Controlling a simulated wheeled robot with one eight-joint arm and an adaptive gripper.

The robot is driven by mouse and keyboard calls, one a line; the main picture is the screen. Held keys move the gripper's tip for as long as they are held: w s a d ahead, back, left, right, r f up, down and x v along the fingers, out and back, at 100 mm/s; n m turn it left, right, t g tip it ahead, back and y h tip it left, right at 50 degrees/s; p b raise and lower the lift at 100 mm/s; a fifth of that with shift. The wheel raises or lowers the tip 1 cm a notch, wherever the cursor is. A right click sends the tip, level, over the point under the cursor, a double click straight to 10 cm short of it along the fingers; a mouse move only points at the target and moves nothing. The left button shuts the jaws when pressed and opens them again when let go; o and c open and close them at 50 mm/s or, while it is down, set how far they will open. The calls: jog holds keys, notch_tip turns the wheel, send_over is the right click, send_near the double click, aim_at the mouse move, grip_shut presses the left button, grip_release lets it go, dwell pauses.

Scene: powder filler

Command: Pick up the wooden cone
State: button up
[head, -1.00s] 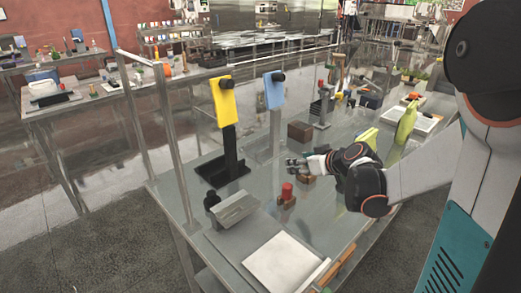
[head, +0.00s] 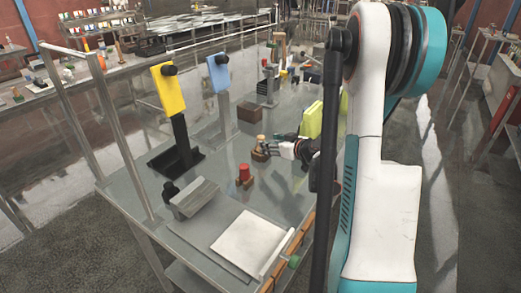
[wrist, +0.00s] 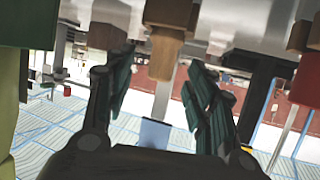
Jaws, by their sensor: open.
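The wooden cone (head: 261,139) is a small tan piece standing on a brown wooden block (head: 259,154) on the grey table. My gripper (head: 270,148) is right beside the cone, coming from the right. In the wrist view its two dark fingers are apart, and the cone lies ahead in line with the gap between the fingertips (wrist: 160,72). Nothing is held. Whether a finger touches the cone cannot be told.
A red cylinder (head: 244,171) on a wooden block stands nearer the front. A yellow-green block (head: 312,120) stands behind my wrist. A dark brown box (head: 252,112) and stands with yellow (head: 170,87) and blue (head: 219,74) panels are farther back. A white plate (head: 250,243) lies at the front.

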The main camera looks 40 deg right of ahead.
jog(key=shift+a+b+x, duration=0.2)
jog(key=shift+b+x, duration=0.85)
jog(key=shift+x, duration=2.2)
jog(key=shift+r, duration=0.1)
jog(key=c, duration=1.2)
